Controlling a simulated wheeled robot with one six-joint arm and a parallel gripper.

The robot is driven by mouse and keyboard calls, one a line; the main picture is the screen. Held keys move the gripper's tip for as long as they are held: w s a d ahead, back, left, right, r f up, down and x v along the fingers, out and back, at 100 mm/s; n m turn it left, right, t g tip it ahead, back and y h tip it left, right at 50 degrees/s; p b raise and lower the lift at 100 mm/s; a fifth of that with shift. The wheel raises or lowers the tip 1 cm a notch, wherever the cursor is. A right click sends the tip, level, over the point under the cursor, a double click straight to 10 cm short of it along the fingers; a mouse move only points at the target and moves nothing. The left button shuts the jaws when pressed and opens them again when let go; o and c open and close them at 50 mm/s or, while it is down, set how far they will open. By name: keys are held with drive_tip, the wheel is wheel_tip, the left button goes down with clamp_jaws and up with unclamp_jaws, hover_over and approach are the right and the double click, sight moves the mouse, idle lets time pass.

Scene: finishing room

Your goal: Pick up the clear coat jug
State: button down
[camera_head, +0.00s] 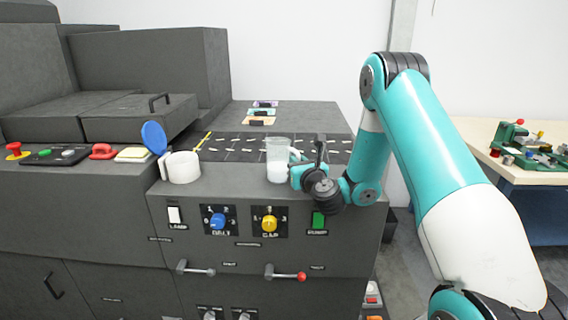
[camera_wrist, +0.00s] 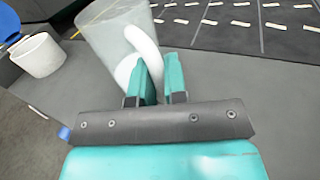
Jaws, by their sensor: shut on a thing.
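The clear coat jug (camera_head: 278,150) is a see-through jug with some whitish content low in it. It stands upright on the grey machine top, or only just above it; I cannot tell which. In the wrist view the jug (camera_wrist: 112,38) is at the upper left, with its white curved handle (camera_wrist: 147,42) toward me. My gripper (camera_head: 297,172) is at the right side of the jug. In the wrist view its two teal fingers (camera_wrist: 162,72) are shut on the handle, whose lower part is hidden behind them.
A white pot (camera_head: 181,168) with an open blue lid (camera_head: 154,138) stands left of the jug. A dark belt (camera_head: 235,148) with pale pieces runs behind it. Knobs and levers line the machine's front below. A table with a green fixture (camera_head: 517,139) is at the right.

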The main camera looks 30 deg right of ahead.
drive_tip(key=shift+d+r, duration=0.1)
drive_tip(key=shift+r, duration=0.05)
drive_tip(key=shift+r, duration=0.15)
wheel_tip(320, 180, up, 19)
drive_tip(key=p, duration=1.7)
